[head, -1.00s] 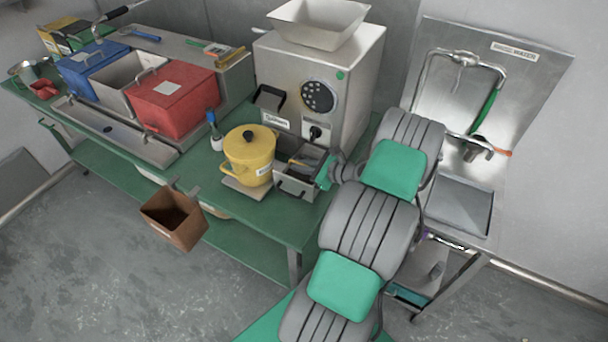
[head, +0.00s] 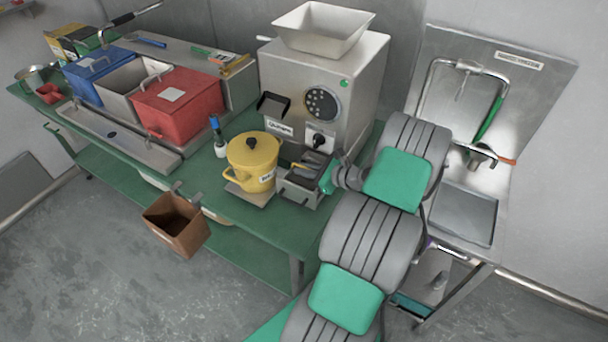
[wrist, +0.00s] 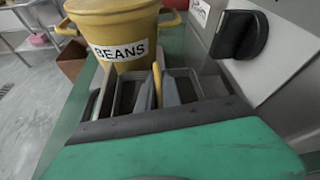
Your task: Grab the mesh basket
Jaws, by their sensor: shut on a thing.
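The mesh basket (head: 299,194) appears as a small grey metal box at the foot of the grinder, right of the yellow beans pot (head: 251,162). In the wrist view the basket (wrist: 207,86) lies directly ahead of my gripper (wrist: 157,88). The fingers reach down into the box and are shut on an upright yellow strip, which looks like the basket's handle. I cannot make out mesh or the lower end of the strip. The pot also shows in the wrist view (wrist: 113,30), close behind the basket.
The steel grinder (head: 322,90) stands behind the basket, its dark knob (wrist: 240,35) close on the right. A red bin (head: 178,105) stands left on the green table (head: 221,207). A brown box (head: 177,226) hangs at the front edge. A steel sink (head: 462,210) is right of my arm.

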